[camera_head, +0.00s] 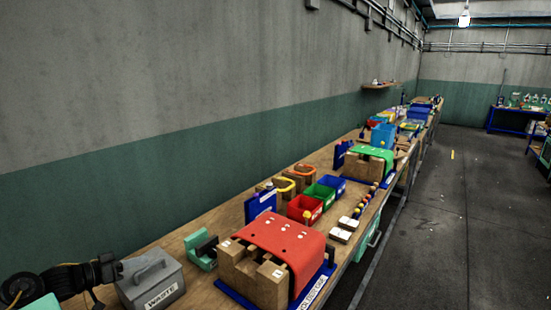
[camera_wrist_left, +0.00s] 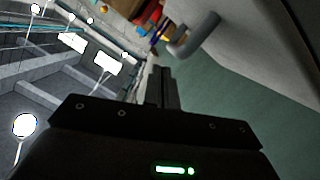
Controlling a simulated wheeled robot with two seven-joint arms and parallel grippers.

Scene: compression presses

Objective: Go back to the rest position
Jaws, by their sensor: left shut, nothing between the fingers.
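My left gripper (camera_head: 116,267) comes in from the lower left of the head view, beside and behind the grey WASTE box (camera_head: 151,282) on the bench. Its fingers (camera_wrist_left: 162,74) are shut with nothing between them in the left wrist view, pointing towards the wall and bench. A grey curved handle (camera_wrist_left: 195,36) shows near the fingertips in the left wrist view; it looks like the waste box's handle. My right gripper is in neither view.
A long wooden bench (camera_head: 185,238) runs along the wall. On it stand a wooden press with a red cover (camera_head: 281,243), a teal holder (camera_head: 199,252), red, green and blue bins (camera_head: 322,194), and another press with a green cover (camera_head: 372,154). The floor (camera_head: 440,230) at right is clear.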

